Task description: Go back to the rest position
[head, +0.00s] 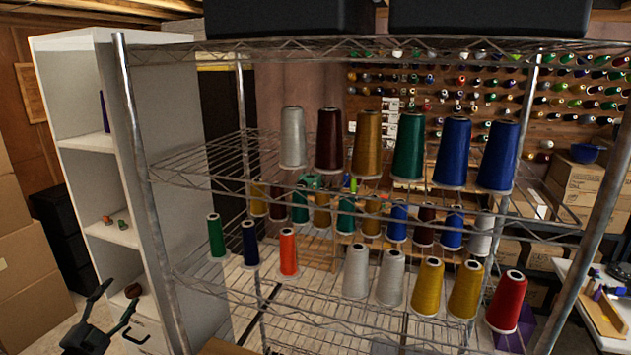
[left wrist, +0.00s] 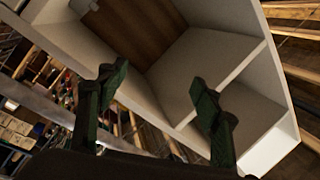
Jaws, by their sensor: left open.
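My left gripper (head: 120,295) is at the lower left of the head view, in front of the lower part of the white shelf cabinet (head: 72,85). Its two dark fingers are spread apart with nothing between them. In the left wrist view the gripper (left wrist: 155,82) is also open and empty. The white cabinet (left wrist: 200,62) appears tilted beyond the fingers there. My right gripper is in neither view.
A wire rack (head: 131,125) holding several thread cones, such as a red one (head: 507,303), fills the middle. Dark bins (head: 490,17) sit on top. Cardboard boxes (head: 32,275) stand at left. A white table (head: 575,275) is at right.

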